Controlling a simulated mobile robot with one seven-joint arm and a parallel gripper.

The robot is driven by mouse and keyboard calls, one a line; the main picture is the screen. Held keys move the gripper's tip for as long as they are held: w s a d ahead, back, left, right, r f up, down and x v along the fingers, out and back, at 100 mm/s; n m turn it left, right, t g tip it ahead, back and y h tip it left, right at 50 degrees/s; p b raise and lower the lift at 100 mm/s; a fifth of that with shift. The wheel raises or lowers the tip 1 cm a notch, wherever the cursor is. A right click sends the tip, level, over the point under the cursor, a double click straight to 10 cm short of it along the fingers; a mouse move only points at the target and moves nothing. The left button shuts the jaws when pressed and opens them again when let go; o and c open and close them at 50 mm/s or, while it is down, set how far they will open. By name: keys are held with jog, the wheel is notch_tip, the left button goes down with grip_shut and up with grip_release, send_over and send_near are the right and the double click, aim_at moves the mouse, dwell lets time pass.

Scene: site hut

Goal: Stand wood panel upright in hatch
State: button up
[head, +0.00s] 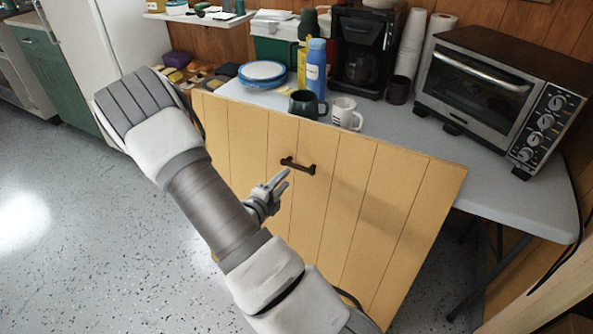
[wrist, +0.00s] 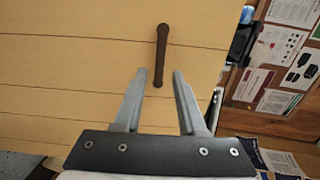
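The wood panel (head: 375,215) is a large pale board with vertical plank lines. It stands tilted in front of the folding table. A dark brown bar handle (head: 298,165) sits on its near face. My gripper (head: 282,179) is just below and left of the handle in the head view. In the wrist view the gripper (wrist: 160,74) is open, its two fingers apart with the near end of the handle (wrist: 161,50) between or just beyond the tips. I cannot tell whether they touch it. The panel fills much of the wrist view (wrist: 70,65). No hatch can be made out.
Speckled floor (head: 75,210) at left is clear.

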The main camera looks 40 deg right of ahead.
aim_at(296, 168)
jog(key=b+x, duration=0.1)
jog(key=x, duration=0.7)
jog(key=shift+w+d, duration=0.1)
jog(key=shift+d, duration=0.2)
grip_shut()
dwell(1.1)
jog(key=shift+r, duration=0.2)
